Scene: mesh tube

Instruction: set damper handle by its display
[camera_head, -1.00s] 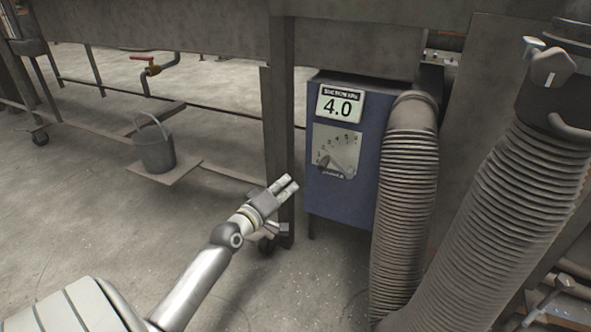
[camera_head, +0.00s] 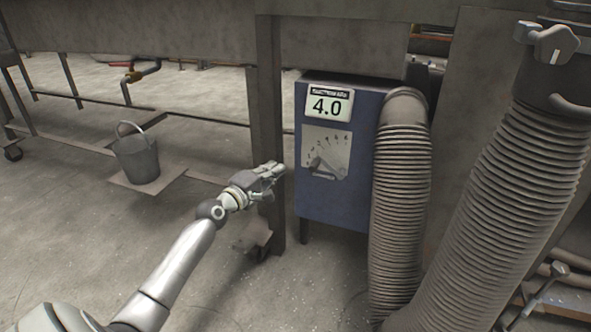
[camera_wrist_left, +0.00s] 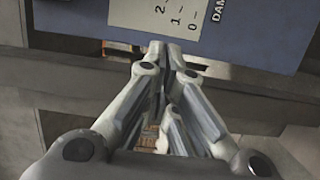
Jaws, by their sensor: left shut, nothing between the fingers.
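A blue box (camera_head: 342,202) stands under the bench, with a display (camera_head: 328,105) reading 4.0 on its front. Below the display is a pale dial plate (camera_head: 342,148) with a numbered scale. The small grey damper handle (camera_head: 317,163) sits at the plate's lower left. My left gripper (camera_head: 276,168) is shut and empty, left of the dial plate and apart from the handle in the picture. In the left wrist view, the closed fingertips (camera_wrist_left: 163,50) lie below a plate edge marked 2, 1 and 0; the handle is not visible there. My right gripper is out of view.
A metal bench leg (camera_head: 268,120) stands just left of the box, close behind my left gripper. A ribbed hose (camera_head: 400,200) runs down the box's right side, and a thicker hose (camera_head: 500,200) stands farther right. A bucket (camera_head: 138,158) stands at the left on a low board.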

